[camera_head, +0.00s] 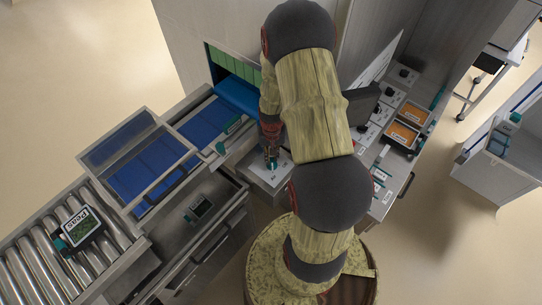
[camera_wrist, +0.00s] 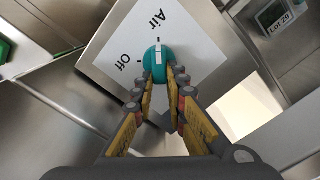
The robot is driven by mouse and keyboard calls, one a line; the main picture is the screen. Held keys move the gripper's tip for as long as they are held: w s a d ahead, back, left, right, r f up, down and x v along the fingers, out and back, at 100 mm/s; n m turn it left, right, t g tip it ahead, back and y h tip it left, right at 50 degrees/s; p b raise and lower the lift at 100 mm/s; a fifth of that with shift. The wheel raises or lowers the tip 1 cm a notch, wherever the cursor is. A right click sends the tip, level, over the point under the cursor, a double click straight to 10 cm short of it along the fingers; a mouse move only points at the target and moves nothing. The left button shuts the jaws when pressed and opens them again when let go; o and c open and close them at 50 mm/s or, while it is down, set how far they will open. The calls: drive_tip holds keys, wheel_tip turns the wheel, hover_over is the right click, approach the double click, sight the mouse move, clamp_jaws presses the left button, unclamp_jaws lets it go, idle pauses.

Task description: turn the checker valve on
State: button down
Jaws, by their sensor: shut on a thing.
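The valve is a teal knob (camera_wrist: 158,70) on a white plate (camera_wrist: 185,45) printed "Air" and "Off" in the wrist view. A white pointer on the knob points up the picture to a tick mark, and another tick is beside "Off". My gripper (camera_wrist: 161,84) is shut on the knob, with one finger on each side, and the fingers hide its lower part. In the head view my gripper (camera_head: 271,158) is at the small white-topped panel (camera_head: 266,172), where the knob is mostly hidden.
An open drawer (camera_head: 208,232) holds a small dark device. A "Peas" tray (camera_head: 81,229) lies on rollers at the left. Orange-labelled boxes (camera_head: 403,135) and black knobs stand right of my arm. A "Lot 20" display (camera_wrist: 277,17) is at the wrist view's upper right.

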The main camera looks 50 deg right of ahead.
sight(273, 165)
idle(0.5)
drive_tip(key=c, duration=1.8)
unclamp_jaws()
wheel_tip(273, 165, up, 12)
drive_tip(key=s+a+r+n+t+b, duration=0.2)
drive_tip(key=s+a+r+n, duration=0.2)
drive_tip(key=a+r, duration=0.8)
drive_tip(key=s+a+r+n+t+b, duration=0.1)
drive_tip(key=s+a+r+n+t, duration=0.2)
drive_tip(key=a+r, duration=0.9)
drive_tip(key=shift+s+a+r+n+t+b, duration=0.15)
drive_tip(key=shift+s+r+n+t+b, duration=0.3)
drive_tip(key=shift+s, duration=0.6)
